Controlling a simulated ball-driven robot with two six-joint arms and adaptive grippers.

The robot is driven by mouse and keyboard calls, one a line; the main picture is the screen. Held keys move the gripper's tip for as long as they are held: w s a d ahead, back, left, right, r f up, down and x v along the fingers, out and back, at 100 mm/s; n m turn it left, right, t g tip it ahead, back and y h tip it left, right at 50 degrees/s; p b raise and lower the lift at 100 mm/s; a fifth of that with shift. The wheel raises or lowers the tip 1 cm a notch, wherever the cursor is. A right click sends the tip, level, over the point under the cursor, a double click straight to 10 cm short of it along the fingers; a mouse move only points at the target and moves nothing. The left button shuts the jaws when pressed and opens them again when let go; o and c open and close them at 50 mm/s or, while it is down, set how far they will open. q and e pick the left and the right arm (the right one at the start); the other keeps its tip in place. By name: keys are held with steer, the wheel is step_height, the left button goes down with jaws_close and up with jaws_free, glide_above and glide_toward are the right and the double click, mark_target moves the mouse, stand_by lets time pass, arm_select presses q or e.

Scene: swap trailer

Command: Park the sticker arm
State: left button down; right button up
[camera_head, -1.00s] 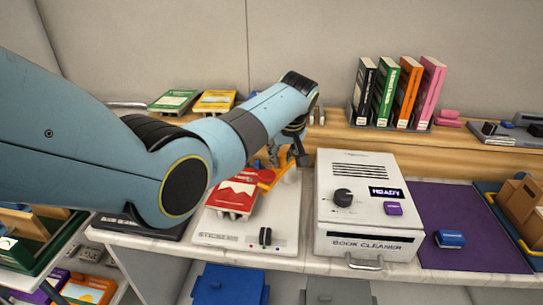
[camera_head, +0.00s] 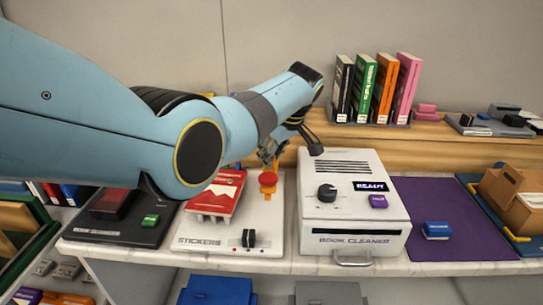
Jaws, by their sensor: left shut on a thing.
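The white sticker machine (camera_head: 218,242), labelled STICKERS, stands on the counter with a black switch on its front. A red book (camera_head: 216,194) lies on it. The orange sticker arm (camera_head: 267,190) with a red knob shows at the machine's back right, to the right of the book. My left gripper (camera_head: 270,153) reaches in from the left over the machine and is shut on the sticker arm near its far part. The exact grip is partly hidden by dark fingers. My right gripper is not in view.
The white book cleaner (camera_head: 350,220) stands close on the right, its display lit. A purple mat (camera_head: 455,205) with a blue item (camera_head: 437,230) lies beyond it. A dark device (camera_head: 115,222) sits left of the sticker machine. Upright books (camera_head: 378,88) stand on the back shelf.

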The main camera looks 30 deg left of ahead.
arm_select(q)
steer(key=c, duration=1.1)
jaws_free()
steer(key=v, duration=1.2)
